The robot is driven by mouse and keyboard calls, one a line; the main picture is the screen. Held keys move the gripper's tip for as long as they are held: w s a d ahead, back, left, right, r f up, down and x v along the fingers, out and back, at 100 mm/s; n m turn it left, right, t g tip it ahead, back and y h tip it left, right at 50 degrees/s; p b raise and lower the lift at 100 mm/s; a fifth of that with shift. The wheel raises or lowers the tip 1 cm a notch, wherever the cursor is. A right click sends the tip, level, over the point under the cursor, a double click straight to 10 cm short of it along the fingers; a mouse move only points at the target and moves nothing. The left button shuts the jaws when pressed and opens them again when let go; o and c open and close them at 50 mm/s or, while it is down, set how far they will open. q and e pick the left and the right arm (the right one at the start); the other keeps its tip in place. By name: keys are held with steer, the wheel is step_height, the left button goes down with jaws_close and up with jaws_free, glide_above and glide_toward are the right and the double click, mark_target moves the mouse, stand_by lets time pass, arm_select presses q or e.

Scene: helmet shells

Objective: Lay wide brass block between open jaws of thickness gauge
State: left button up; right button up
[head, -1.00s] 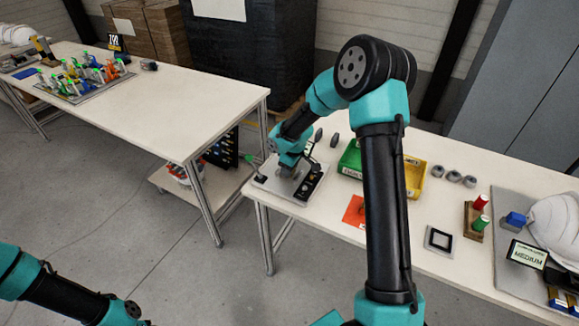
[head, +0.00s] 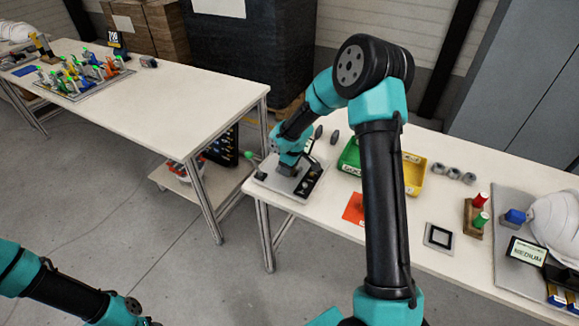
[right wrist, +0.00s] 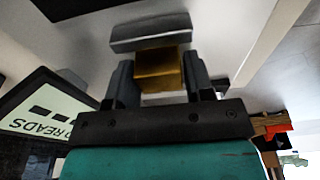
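The thickness gauge (head: 266,181) is a light plate with a dark strip of small samples, at the near table's left end. My right gripper (head: 286,170) is down over it in the head view. In the right wrist view the brass block (right wrist: 161,70) sits between the two fingers of my right gripper (right wrist: 160,84), which are closed against its sides. A grey metal bar (right wrist: 151,32), seemingly a gauge jaw, lies just beyond the block. I cannot tell whether they touch. The other jaw cannot be made out. My left arm shows at the lower left; its gripper is out of frame.
A display sign (right wrist: 45,110) stands close beside the gripper in the wrist view. My right forearm hides part of the table.

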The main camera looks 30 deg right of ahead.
steer(key=o, duration=0.4)
steer(key=r, duration=0.5)
steer(key=s+d+r, duration=0.1)
steer(key=r, duration=0.5)
steer(key=s+r, duration=0.1)
steer(key=r, duration=0.5)
steer(key=shift+s+d+r, duration=0.1)
steer(key=shift+d, duration=0.1)
